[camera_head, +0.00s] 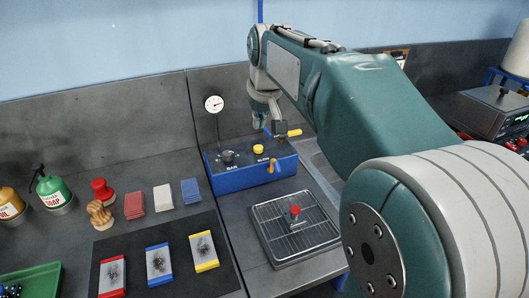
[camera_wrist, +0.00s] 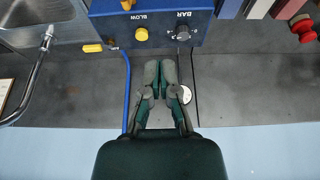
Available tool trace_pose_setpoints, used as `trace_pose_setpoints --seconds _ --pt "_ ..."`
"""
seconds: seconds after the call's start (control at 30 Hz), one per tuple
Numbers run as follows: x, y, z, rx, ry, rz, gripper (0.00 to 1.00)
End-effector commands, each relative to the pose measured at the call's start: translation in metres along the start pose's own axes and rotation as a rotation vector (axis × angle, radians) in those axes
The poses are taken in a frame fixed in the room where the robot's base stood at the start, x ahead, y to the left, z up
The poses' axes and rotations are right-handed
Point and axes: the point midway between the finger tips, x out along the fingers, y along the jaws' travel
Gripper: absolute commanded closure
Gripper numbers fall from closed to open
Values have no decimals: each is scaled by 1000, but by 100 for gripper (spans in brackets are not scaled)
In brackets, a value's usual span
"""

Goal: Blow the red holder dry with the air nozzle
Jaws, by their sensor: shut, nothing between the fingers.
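A small red piece (camera_head: 295,211), which looks like the red holder, sits on the wire rack (camera_head: 262,232); I cannot make out its wetness. The yellow-ended air nozzle (camera_head: 293,133) is by the back right of the blue control box (camera_head: 225,182). In the wrist view the nozzle (camera_wrist: 92,48) lies left of my gripper, near the blue hose (camera_wrist: 127,95). My gripper (camera_wrist: 161,66) is shut and empty, behind the box, apart from the nozzle. In the head view my gripper (camera_head: 259,121) is small and partly hidden by my arm.
The box carries a yellow BLOW button (camera_head: 258,149) and a BAR knob (camera_head: 227,156). A gauge (camera_head: 213,104) stands behind it. Red-, blue- and yellow-edged pads lie on the dark mat (camera_head: 206,278). A sink (camera_wrist: 25,35) is left in the wrist view. My arm hides much of the right side.

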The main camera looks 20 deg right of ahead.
Motion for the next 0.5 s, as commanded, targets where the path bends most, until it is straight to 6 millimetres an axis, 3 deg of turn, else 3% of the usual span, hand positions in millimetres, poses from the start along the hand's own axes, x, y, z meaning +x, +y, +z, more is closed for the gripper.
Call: trace_pose_setpoints --seconds 0.5 --pt "-21 -23 78 0 44 0 100"
